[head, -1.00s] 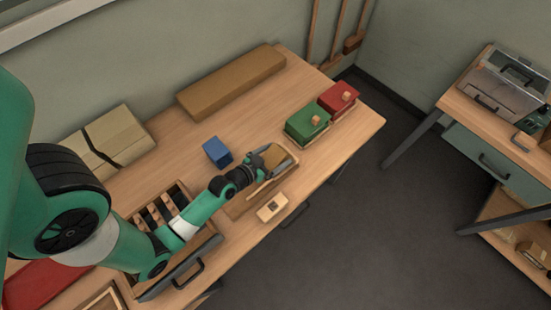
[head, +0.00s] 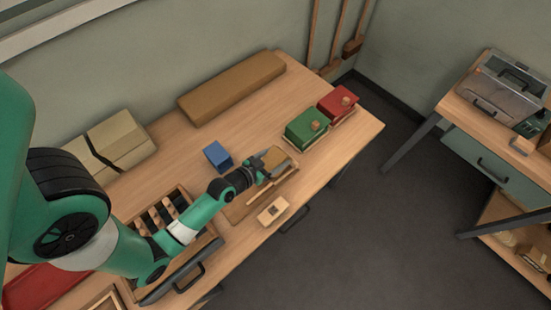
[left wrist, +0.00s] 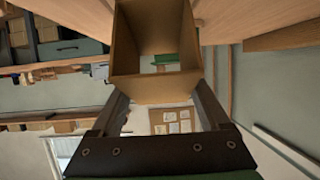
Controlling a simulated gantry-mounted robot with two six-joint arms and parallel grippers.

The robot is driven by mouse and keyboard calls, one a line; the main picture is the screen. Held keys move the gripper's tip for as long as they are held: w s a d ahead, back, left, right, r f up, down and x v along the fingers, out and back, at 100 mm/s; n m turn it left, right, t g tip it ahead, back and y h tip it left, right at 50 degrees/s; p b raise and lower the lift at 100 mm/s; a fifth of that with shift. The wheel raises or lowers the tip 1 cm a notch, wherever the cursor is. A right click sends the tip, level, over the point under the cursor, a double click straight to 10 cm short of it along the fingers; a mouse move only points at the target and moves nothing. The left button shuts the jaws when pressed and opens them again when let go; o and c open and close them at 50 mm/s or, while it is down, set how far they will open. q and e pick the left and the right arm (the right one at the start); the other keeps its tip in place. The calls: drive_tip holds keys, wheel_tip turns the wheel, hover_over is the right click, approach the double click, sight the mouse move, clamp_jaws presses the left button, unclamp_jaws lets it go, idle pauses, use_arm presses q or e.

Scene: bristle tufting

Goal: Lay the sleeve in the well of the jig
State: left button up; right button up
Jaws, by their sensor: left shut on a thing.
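My left gripper (head: 268,168) is shut on the sleeve (head: 275,157), a brown hollow piece with a rectangular opening. In the left wrist view the sleeve (left wrist: 156,88) sits between the two fingers of the left gripper (left wrist: 161,98), and I can see into it. In the head view it is over the far end of a long, low wooden holder (head: 236,212), which looks like the jig. The gripper hides part of this holder, and I cannot tell whether the sleeve touches it. My right gripper is not in view.
A blue block (head: 217,155) stands just left of the gripper. A small wooden piece with a dark square hole (head: 273,209) lies near the front edge. Green (head: 305,127) and red (head: 337,104) boxes stand at the right. A rack (head: 165,215) lies under my arm.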

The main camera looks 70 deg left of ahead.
sight(270, 159)
use_arm(q)
drive_tip(key=s+d+r+p, duration=0.1)
drive_tip(key=r, duration=0.1)
drive_tip(key=s+d+r+p, duration=0.1)
drive_tip(key=r+p, duration=0.1)
drive_tip(key=r, duration=0.1)
drive_tip(key=d+r+p, duration=0.1)
drive_tip(key=r, duration=0.1)
drive_tip(key=shift+s+d+r, duration=0.15)
drive_tip(key=shift+s+r, duration=0.05)
drive_tip(key=shift+s, duration=0.2)
drive_tip(key=s+d+r+b, duration=0.3)
drive_tip(key=s+d+r, duration=0.1)
drive_tip(key=s+d, duration=0.2)
drive_tip(key=shift+s+d, duration=0.25)
drive_tip(key=shift+d, duration=0.35)
